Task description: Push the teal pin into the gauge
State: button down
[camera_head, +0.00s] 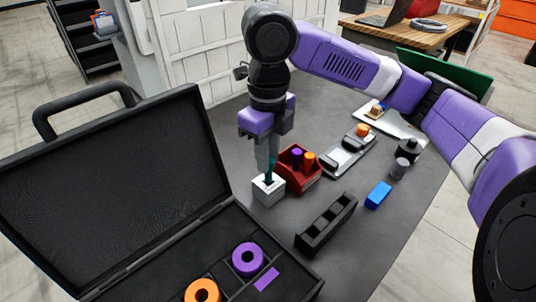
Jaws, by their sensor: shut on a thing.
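The teal pin (270,169) is upright between the fingers of my gripper (268,158), which points straight down and is shut on it. A small white block (268,192), which looks like the gauge, stands on the dark table directly below. It has a dark opening on its top. The pin's lower end is at or just over that opening. I cannot tell whether it is inside or how deep. The fingers hide part of the pin.
A red bin (305,182) with purple and orange pins stands close at the right of the block. A black slotted holder (326,224) and blue block (378,195) lie farther right. An open black case (215,213) with purple and orange rings is in front left.

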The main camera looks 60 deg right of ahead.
jog(key=shift+f+b, duration=0.55)
jog(key=shift+f, duration=0.2)
dwell(0.3)
jog(key=c, duration=0.8)
grip_release()
jog(key=shift+o, duration=0.2)
jog(key=shift+r, duration=0.1)
notch_tip(320, 180, up, 9)
jog(key=p, duration=0.7)
grip_shut()
